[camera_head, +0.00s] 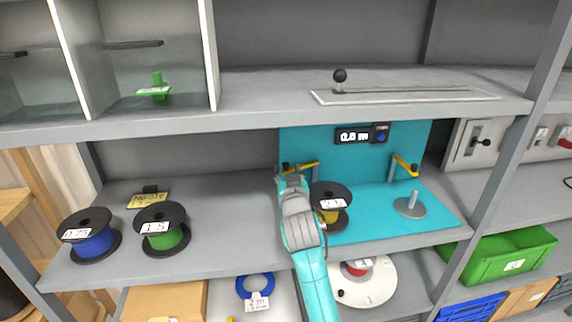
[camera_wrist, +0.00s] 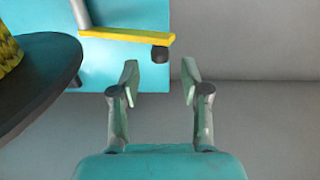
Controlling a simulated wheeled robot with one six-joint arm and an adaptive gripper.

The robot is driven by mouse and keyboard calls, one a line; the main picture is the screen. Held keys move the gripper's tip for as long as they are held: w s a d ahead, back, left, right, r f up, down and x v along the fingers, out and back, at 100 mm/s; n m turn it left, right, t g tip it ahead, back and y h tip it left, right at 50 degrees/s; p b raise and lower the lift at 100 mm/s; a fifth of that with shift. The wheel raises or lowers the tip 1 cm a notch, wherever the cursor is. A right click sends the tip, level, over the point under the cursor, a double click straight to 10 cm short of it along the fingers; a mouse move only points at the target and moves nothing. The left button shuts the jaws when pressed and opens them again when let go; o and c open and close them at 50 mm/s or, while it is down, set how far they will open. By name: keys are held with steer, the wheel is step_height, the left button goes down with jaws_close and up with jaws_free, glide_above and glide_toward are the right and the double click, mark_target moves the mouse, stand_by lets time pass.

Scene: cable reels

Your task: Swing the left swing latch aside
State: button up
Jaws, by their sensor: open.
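The left swing latch (camera_head: 304,164) is a yellow bar on a post at the left of the teal board, lying roughly sideways above a reel. In the wrist view the yellow latch bar (camera_wrist: 120,35) ends in a black knob (camera_wrist: 160,53). My gripper (camera_wrist: 160,80) is open and empty, its two fingertips just short of the knob, with the knob between their lines. In the head view my arm hides part of the board and the reel's left edge. The black reel with yellow cable (camera_head: 331,216) stands right beside my gripper.
The right swing latch (camera_head: 404,166) and a bare spindle (camera_head: 412,205) are at the board's right. A blue reel (camera_head: 89,240) and a green reel (camera_head: 162,234) stand at shelf left. A display (camera_head: 362,134) hangs above; the upper shelf edge (camera_head: 260,124) overhangs.

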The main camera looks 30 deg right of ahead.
mark_target(286, 166)
steer(key=shift+x, duration=2.25)
jaws_close()
